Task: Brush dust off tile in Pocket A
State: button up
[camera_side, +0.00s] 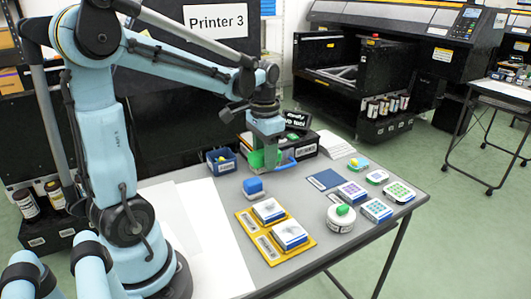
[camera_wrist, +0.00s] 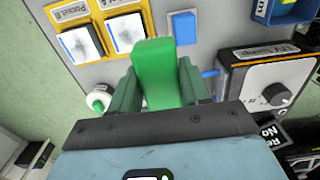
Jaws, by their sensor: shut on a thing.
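My gripper (camera_side: 262,150) hangs above the grey table near the black box. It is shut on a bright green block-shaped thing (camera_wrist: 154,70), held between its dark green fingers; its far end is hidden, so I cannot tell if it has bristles. The yellow tray (camera_side: 249,233) holds two white tiles with blue edges and grey marks on top. The tile nearer the blue block, which I take as Pocket A, shows in the wrist view (camera_wrist: 126,33); the other tile (camera_wrist: 80,43) sits by a label reading Pocket B. My gripper is well away from both tiles.
A blue block (camera_side: 254,187) stands beside the tray. A blue bin (camera_side: 221,161), a black box with a dial (camera_wrist: 277,92), a round white jar with green lid (camera_side: 341,218), a flat blue pad (camera_side: 325,180) and several patterned blocks share the table.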

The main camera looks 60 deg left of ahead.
aim_at(260, 158)
jog(key=shift+s+d+f, duration=0.1)
jog(key=shift+s+d, duration=0.6)
jog(key=shift+s, duration=0.15)
jog(key=shift+s+d+f, duration=0.25)
jog(key=shift+s, duration=0.05)
jog(key=shift+f, duration=2.8)
jog(key=shift+f, duration=1.05)
jog(key=shift+d+r, duration=0.15)
jog(key=shift+d, duration=1.55)
jog(key=shift+d+f, duration=0.2)
jog(key=shift+d, duration=1.45)
